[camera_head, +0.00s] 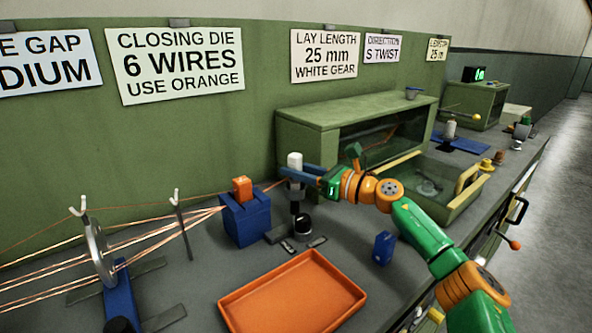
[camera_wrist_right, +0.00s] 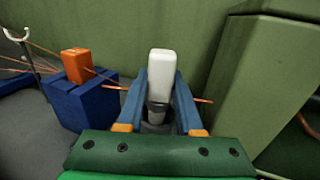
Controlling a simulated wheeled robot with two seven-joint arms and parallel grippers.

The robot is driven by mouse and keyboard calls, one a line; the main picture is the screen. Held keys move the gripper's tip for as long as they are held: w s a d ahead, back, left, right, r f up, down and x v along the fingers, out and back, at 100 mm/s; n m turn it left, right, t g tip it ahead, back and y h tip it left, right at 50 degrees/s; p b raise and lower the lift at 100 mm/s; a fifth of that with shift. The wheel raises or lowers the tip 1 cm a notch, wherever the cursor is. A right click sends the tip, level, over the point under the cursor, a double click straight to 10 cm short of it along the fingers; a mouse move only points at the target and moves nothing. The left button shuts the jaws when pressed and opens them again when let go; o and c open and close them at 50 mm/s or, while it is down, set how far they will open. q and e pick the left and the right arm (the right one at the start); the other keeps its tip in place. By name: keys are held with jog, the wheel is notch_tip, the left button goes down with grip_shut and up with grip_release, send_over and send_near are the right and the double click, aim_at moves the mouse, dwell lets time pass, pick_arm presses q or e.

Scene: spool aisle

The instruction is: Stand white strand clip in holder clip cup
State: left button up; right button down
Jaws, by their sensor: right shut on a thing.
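The white strand clip (camera_head: 295,160) is an upright white block between the blue fingers of my right gripper (camera_head: 300,175). In the right wrist view the clip (camera_wrist_right: 161,75) stands between the two fingers (camera_wrist_right: 160,105), which are shut on it. A dark cup-like part (camera_wrist_right: 157,112) shows just below the clip, and in the head view a dark post (camera_head: 296,197) stands under it. This may be the holder clip cup; I cannot tell whether the clip is seated in it or just above. The fingers hide the join. My left gripper is not in view.
An orange block (camera_head: 242,187) sits on a blue block (camera_head: 246,218) to the left, with copper wires running into it. A copper strand (camera_wrist_right: 204,100) passes by the clip. An orange tray (camera_head: 293,297) lies in front. A green cabinet (camera_head: 350,112) stands close right.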

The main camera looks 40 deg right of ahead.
jog(key=shift+f, duration=0.25)
jog(key=shift+c, duration=2.4)
grip_release()
jog(key=shift+s+d+f+b, duration=0.1)
jog(key=shift+s+b, duration=0.05)
jog(key=shift+b, duration=0.15)
jog(key=b+v, duration=0.5)
jog(key=v, duration=0.1)
jog(key=shift+s+b, duration=0.4)
